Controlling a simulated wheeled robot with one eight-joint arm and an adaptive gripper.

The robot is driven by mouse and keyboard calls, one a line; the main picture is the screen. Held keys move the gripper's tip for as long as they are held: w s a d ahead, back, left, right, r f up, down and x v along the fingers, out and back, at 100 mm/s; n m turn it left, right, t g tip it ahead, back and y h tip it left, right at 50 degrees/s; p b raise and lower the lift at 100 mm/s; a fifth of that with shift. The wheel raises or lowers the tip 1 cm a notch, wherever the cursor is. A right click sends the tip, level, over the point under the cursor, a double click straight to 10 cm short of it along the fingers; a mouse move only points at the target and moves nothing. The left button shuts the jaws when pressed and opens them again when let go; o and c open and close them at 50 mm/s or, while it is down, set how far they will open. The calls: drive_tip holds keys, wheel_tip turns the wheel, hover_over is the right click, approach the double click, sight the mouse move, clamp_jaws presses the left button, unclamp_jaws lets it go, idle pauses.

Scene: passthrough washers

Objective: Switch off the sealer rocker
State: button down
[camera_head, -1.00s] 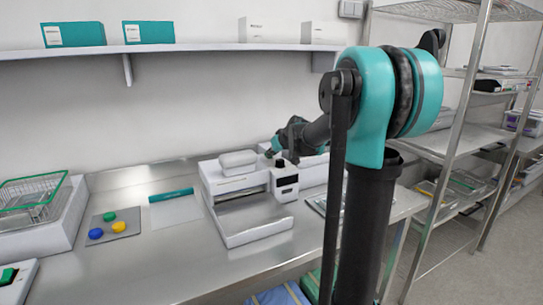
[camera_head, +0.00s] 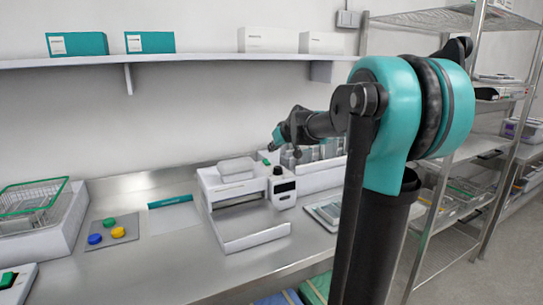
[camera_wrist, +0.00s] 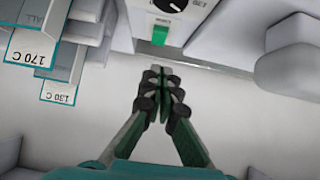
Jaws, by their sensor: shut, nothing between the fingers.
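The sealer (camera_head: 212,188) is a white machine on the steel bench, with a control box (camera_head: 283,200) on its right bearing a dark display and a black knob (camera_head: 278,170). In the wrist view the sealer rocker (camera_wrist: 160,35) is bright green, set in a white face close to the round knob (camera_wrist: 168,5). My gripper (camera_wrist: 163,72) is shut and empty; its fingertips appear just below the rocker in that picture, apart from it. In the head view my gripper (camera_head: 273,146) hangs above the back of the control box. Which side of the rocker is pressed is unclear.
Grey trays with temperature labels (camera_wrist: 58,92) stand left in the wrist view. A white rounded body (camera_wrist: 285,55) is at right. In the head view, a pad with coloured buttons (camera_head: 118,232) and a wire basket (camera_head: 38,207) lie left on the bench.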

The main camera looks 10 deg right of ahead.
drive_tip(key=v, duration=0.7)
drive_tip(key=shift+f, duration=0.2)
drive_tip(key=shift+s+d, duration=0.1)
drive_tip(key=shift+d, duration=0.05)
